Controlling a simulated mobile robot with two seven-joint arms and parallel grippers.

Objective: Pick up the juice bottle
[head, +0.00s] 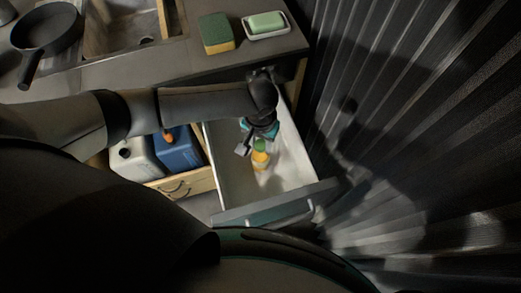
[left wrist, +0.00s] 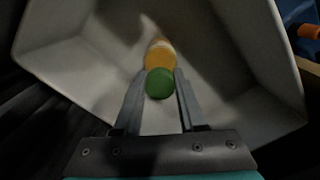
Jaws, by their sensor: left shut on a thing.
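The juice bottle (head: 260,158) has a green cap and an orange body. It is inside the open white drawer (head: 290,170) below the counter. In the left wrist view the bottle (left wrist: 159,57) shows its green cap toward the camera, between the two fingers. My left gripper (head: 252,146) reaches down into the drawer and is shut on the bottle near its cap; it also shows in the left wrist view (left wrist: 161,85). The bottle's lower end is partly hidden, and I cannot tell whether it touches the drawer floor. My right gripper is not in view.
A white jug (head: 133,160) and a blue jug (head: 179,150) stand left of the drawer. On the counter are a pan (head: 46,32), a sink (head: 120,25), a sponge (head: 216,33) and a soap dish (head: 266,25). A ribbed dark wall (head: 420,120) is close on the right.

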